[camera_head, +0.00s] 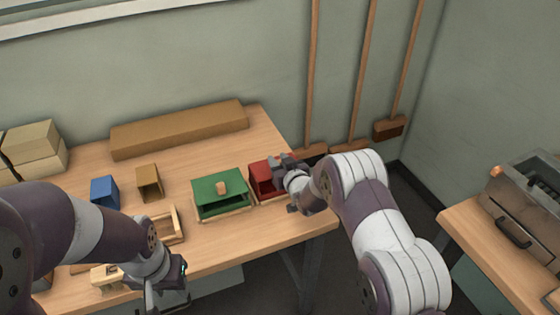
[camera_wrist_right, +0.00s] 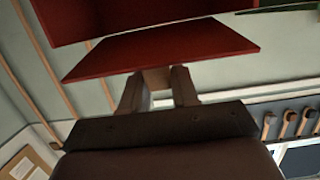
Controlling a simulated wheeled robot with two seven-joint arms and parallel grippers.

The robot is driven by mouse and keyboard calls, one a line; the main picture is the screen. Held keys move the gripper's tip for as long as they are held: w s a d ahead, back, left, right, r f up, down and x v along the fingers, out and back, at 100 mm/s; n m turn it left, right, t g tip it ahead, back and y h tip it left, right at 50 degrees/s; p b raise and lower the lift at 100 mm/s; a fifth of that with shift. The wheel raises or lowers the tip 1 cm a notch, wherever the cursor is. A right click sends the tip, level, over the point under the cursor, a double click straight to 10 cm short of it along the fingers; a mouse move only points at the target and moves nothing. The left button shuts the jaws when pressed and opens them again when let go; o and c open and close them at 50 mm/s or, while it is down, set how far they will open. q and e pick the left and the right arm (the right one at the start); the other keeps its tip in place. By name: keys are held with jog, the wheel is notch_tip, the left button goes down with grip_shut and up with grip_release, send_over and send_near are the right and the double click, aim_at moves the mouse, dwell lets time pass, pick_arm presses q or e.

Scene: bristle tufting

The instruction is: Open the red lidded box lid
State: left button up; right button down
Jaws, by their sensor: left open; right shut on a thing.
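The red lidded box (camera_head: 262,181) stands near the right end of the workbench, partly hidden by my right gripper (camera_head: 284,165). In the right wrist view its red lid (camera_wrist_right: 165,48) is a flat panel, with another red surface (camera_wrist_right: 120,15) of the box above it and a gap between the two. My right gripper fingers (camera_wrist_right: 155,88) are shut on the pale wooden knob (camera_wrist_right: 155,76) of the lid. My left gripper (camera_head: 152,290) is open, low over the front edge of the bench; its fingertips are hard to make out.
A green box (camera_head: 232,206) with a wooden knob stands left of the red one. A blue box (camera_head: 103,193), a small brown box (camera_head: 149,182) and a wooden frame (camera_head: 176,228) lie further left. A long brown block (camera_head: 180,130) lies behind. Brooms (camera_head: 311,90) lean on the wall.

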jog(key=shift+w+a+r+g+p, duration=0.15)
jog(key=shift+w+r+g+p, duration=0.2)
jog(key=shift+r+g+p, duration=0.4)
jog(key=w+r+g+h+p, duration=0.1)
jog(key=g+p, duration=0.1)
jog(key=p, duration=0.1)
jog(key=shift+w+a+r+p, duration=0.1)
jog(key=shift+a+p, duration=0.1)
jog(key=shift+p, duration=0.2)
jog(key=shift+w+g+p, duration=0.25)
jog(key=shift+g+p, duration=0.3)
jog(key=shift+p, duration=0.2)
jog(key=c, duration=0.9)
grip_release()
jog(key=b+v, duration=0.1)
jog(key=v, duration=0.5)
jog(key=b+v, duration=0.1)
jog(key=v, duration=0.5)
jog(key=shift+s+a, duration=0.15)
jog(key=shift+s, duration=0.2)
